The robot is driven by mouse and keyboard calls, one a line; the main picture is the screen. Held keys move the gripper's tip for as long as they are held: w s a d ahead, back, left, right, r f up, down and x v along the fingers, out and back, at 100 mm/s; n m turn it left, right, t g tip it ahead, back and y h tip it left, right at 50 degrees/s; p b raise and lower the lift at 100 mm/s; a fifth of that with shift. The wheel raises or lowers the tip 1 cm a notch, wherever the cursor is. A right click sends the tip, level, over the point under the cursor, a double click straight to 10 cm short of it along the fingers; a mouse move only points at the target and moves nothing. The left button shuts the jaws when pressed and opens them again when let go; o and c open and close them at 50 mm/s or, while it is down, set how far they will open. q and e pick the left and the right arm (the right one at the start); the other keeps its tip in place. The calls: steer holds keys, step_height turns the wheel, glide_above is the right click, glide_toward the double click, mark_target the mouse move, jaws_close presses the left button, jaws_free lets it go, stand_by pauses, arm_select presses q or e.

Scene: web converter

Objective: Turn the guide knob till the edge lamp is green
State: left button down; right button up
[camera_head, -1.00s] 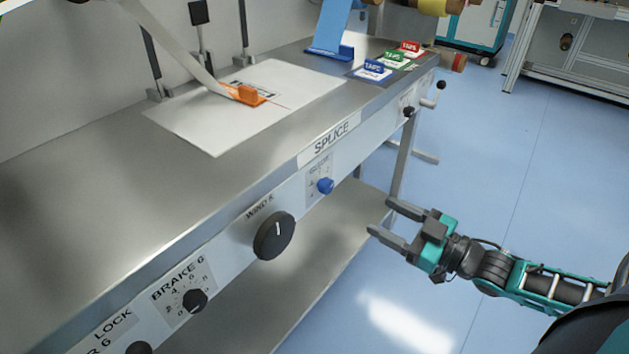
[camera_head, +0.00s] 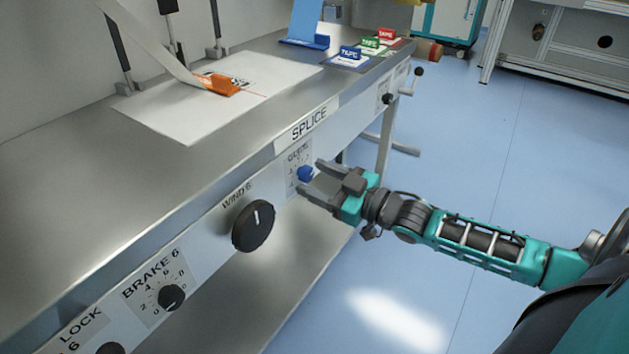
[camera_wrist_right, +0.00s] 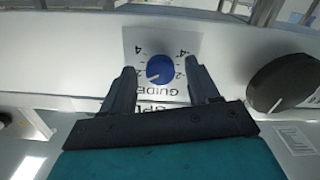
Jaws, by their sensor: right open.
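The blue guide knob (camera_head: 305,174) sits on a white dial plate on the front panel below the SPLICE label. It also shows in the right wrist view (camera_wrist_right: 160,70), with the plate marked GUIDE appearing upside down. My right gripper (camera_head: 310,176) is open in front of the panel, its fingers on either side of the knob in the picture. In the right wrist view the open fingers (camera_wrist_right: 160,78) flank the knob with gaps; I cannot tell how deep they reach. I cannot make out an edge lamp. My left gripper is not in view.
The larger black WIND 6 knob (camera_head: 253,226) protrudes beside the guide knob. The BRAKE 6 knob (camera_head: 171,297) is farther along the panel. A white sheet (camera_head: 190,125) with an orange piece (camera_head: 217,84) lies on the bench. The blue floor to the right is open.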

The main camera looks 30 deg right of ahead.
steer(key=shift+w+a, duration=0.2)
steer(key=shift+w, duration=0.35)
steer(key=c, duration=1)
steer(key=shift+r+m+p, duration=0.2)
steer(key=shift+m+p, duration=0.7)
steer(key=shift+p, duration=0.3)
steer(key=shift+c, duration=0.2)
steer(key=m+p, duration=0.2)
steer(key=shift+m, duration=0.3)
steer(key=shift+a+f+m, duration=0.1)
steer(key=shift+m, duration=0.5)
steer(key=shift+f+p, duration=0.1)
steer(key=shift+p, duration=0.2)
steer(key=o, duration=1)
